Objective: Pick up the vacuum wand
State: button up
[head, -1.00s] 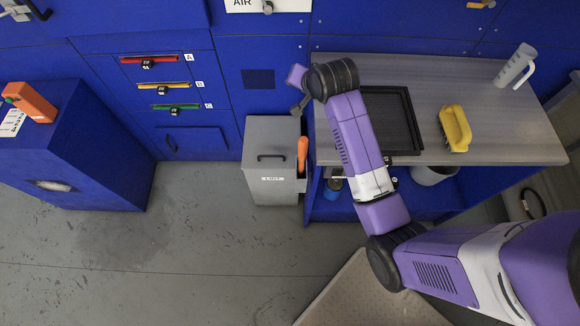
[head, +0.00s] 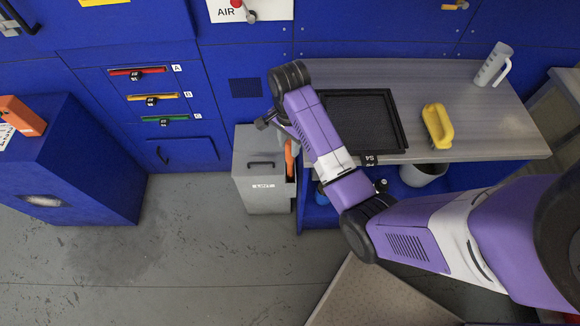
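An orange upright piece (head: 290,160), which looks like the handle of the vacuum wand, shows at the right side of the grey lint bin (head: 262,196), in front of the workbench. Only a short length of it shows; the rest is hidden. My gripper (head: 266,123) hangs at the end of my purple arm, over the back of the bin, just above and left of the orange piece in the picture. Its fingers are small and partly hidden by my wrist, so I cannot tell their opening or whether they touch anything.
A white bucket (head: 422,174) stands below. A blue cabinet (head: 75,165) stands left. The grey floor (head: 200,240) between is clear.

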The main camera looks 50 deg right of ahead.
aim_at(290, 155)
jog(key=shift+d+f+p, duration=0.15)
jog(key=shift+f+p, duration=0.1)
jog(key=shift+f, duration=1.35)
jog(key=shift+d+f+p, duration=0.1)
jog(key=shift+f+p, duration=0.15)
jog(key=shift+f, duration=1.35)
grip_shut()
